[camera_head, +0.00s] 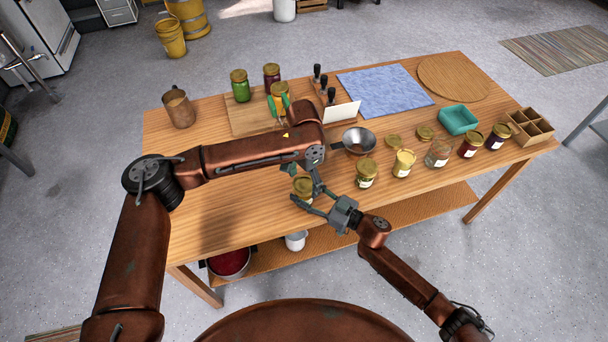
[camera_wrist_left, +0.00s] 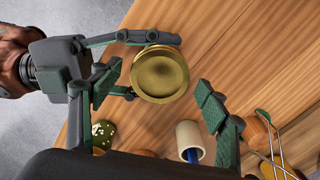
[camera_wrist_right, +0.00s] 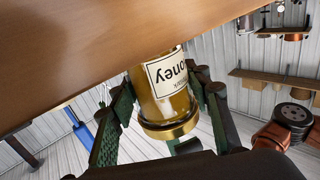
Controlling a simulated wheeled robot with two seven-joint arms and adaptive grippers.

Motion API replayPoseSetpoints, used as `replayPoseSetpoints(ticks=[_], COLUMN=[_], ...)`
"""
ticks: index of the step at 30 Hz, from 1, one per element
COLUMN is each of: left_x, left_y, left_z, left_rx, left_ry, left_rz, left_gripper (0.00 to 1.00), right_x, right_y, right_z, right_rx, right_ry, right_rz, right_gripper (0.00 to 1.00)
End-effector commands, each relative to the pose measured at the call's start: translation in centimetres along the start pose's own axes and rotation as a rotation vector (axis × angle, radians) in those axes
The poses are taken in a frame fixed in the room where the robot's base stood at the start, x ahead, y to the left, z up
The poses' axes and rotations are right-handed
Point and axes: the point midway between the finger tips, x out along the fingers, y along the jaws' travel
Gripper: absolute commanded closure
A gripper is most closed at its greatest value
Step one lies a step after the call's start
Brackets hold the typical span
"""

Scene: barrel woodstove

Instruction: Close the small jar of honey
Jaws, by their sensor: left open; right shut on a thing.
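The small honey jar (camera_head: 303,190) is upright near the table's front edge. In the head view my left arm hides most of the left gripper.
Several jars stand to the right, including one nearby (camera_head: 367,172) and a clear one (camera_head: 438,152). Two loose gold lids (camera_head: 393,142) and a metal funnel (camera_head: 358,141) lie behind them. A board with jars (camera_head: 250,118) is behind my left arm. The front left tabletop (camera_head: 215,215) is clear.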

Motion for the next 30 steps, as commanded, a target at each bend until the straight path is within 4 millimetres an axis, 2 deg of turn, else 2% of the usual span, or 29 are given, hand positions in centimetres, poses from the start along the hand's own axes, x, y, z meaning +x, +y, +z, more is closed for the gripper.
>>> replayPoseSetpoints(ticks=[10,27,30], left_x=[0.22,0.2,0.21], left_y=[-0.01,-0.02,-0.02], left_z=[0.0,0.01,0.01], left_rx=[0.0,0.0,0.005], left_ry=[0.0,0.0,0.0], left_rz=[0.0,0.0,0.0], left_gripper=[0.33,0.72,0.75], right_x=[0.02,0.02,0.02], right_y=[0.01,0.01,0.01], right_z=[-0.11,-0.12,-0.12], right_rx=[-0.001,-0.001,-0.001], right_ry=[0.001,0.002,0.002], right_rz=[0.0,0.0,0.0], right_gripper=[1.0,1.0,1.0])
